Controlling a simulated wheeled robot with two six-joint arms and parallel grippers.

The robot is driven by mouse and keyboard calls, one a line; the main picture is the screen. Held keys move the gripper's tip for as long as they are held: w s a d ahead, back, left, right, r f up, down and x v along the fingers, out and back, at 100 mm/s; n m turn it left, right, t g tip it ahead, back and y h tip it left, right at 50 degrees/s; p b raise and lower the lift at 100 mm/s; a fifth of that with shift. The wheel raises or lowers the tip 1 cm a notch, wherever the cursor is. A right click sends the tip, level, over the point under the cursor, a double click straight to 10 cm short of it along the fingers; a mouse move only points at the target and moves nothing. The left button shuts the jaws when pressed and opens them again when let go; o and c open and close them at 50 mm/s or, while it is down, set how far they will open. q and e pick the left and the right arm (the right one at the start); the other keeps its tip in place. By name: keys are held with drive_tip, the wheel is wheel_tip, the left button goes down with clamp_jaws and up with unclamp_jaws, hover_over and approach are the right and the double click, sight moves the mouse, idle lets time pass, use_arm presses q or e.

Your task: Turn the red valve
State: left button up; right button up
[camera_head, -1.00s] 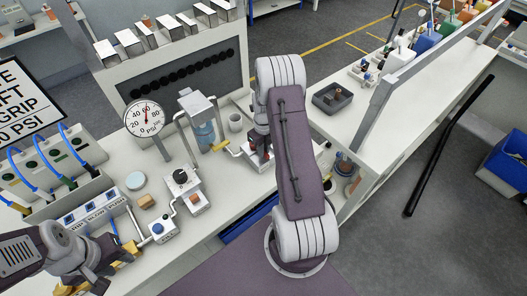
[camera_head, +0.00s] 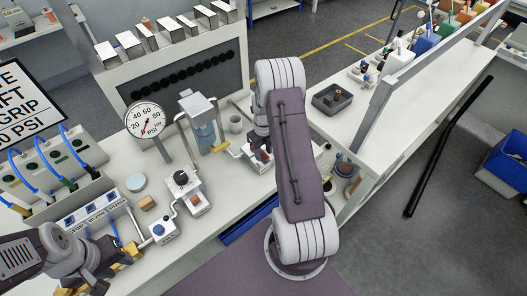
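A small red part (camera_head: 269,149), possibly the red valve, shows beside my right arm on the bench. My arm hides most of it, so I cannot tell its turn. My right gripper (camera_head: 261,141) is over this spot, largely hidden behind its own arm; its fingertips cannot be made out. A round pressure gauge (camera_head: 148,119) marked PSI stands to the left, its red needle pointing to the lower left, at the low end. My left gripper (camera_head: 104,270), with yellow fingertips spread apart, is open and empty at the lower left, near the bench's front edge.
A glass-sided apparatus (camera_head: 203,130) with a yellow piece and a white cup (camera_head: 236,124) stand left of my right arm. A black-knobbed unit (camera_head: 182,184), a blue-button box (camera_head: 160,230) and a panel with blue hoses (camera_head: 50,158) are further left.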

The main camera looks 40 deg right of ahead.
sight(263, 154)
drive_tip(key=shift+r, duration=0.1)
wheel_tip(263, 154, up, 8)
drive_tip(key=shift+f+b, duration=0.1)
drive_tip(key=shift+b, duration=0.75)
drive_tip(key=shift+r, duration=0.55)
